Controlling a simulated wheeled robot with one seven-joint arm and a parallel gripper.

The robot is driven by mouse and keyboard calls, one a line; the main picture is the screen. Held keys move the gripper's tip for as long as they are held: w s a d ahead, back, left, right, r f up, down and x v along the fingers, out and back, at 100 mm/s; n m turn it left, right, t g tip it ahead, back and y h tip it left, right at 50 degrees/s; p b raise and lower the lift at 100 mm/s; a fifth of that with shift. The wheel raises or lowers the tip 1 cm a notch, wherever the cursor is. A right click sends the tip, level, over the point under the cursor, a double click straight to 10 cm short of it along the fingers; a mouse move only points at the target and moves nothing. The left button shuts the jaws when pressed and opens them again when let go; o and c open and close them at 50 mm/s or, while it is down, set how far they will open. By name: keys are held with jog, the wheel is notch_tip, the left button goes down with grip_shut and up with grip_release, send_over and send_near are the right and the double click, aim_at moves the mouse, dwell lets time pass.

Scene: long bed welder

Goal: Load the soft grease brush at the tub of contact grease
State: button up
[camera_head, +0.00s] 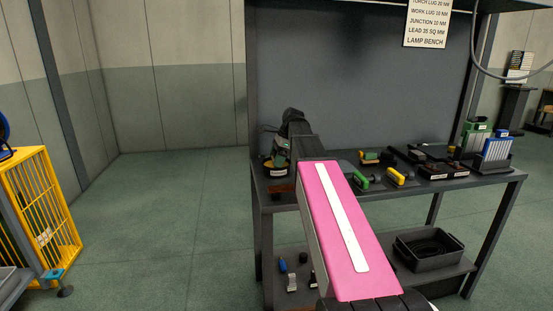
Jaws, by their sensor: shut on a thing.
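My gripper (284,148) is over the left end of the bench, at the far end of my pink arm. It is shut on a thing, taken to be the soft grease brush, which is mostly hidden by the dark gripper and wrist. A small tub with a pale label (277,171), which looks like the contact grease, stands on the bench top right below the gripper. The tub's upper part is largely covered. I cannot tell whether the bristles touch the grease.
The dark bench (480,181) carries green- and yellow-handled brushes (400,177), small labelled trays (433,173) and upright rod holders (494,154) to the right. A black bin (430,262) sits on the lower shelf. A yellow cage (45,215) stands left; the floor between is clear.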

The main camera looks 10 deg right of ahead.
dwell(0.3)
jog(key=shift+r, duration=3.5)
